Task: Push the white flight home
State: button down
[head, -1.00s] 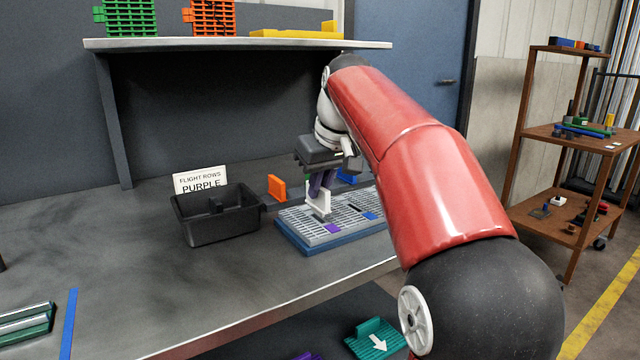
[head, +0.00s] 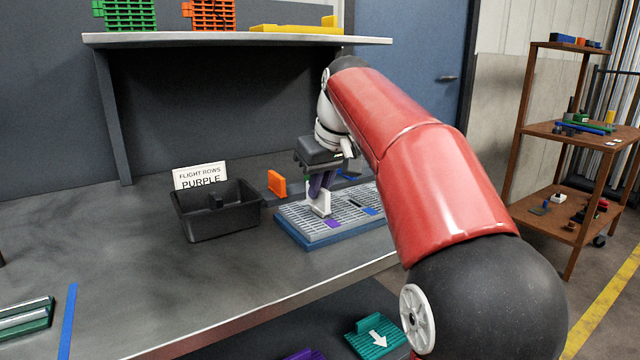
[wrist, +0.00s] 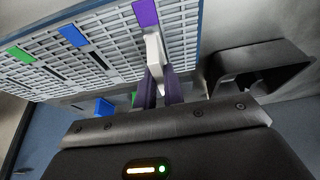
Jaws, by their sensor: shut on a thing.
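The white flight (head: 319,203) is an upright white piece at the left part of the grey grid plate (head: 350,222), beside a purple patch (head: 332,223). My gripper (head: 318,186) is shut on the white flight from above, with its dark purple fingers around it. In the wrist view the white flight (wrist: 154,50) stands between the fingers (wrist: 158,88), close to the purple patch (wrist: 146,13). The grid plate (wrist: 110,45) also carries blue and green patches there. I cannot tell whether the flight's foot is fully seated in the plate.
A black bin (head: 218,226) stands left of the plate, with a sign (head: 200,177) reading "FLIGHT ROWS PURPLE" behind it. An orange piece (head: 277,184) stands between bin and plate. A blue piece (wrist: 104,107) is near my fingers. The bench's left part is mostly clear.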

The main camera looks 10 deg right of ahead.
jog(key=shift+f+b, duration=0.4)
jog(key=shift+f, duration=0.3)
jog(key=c, duration=1.4)
grip_release()
jog(key=p+v, duration=0.1)
jog(key=v, duration=0.6)
jog(key=shift+r+p, duration=0.35)
jog(key=shift+p, duration=0.05)
jog(key=shift+s+d, duration=0.1)
jog(key=shift+s, duration=0.15)
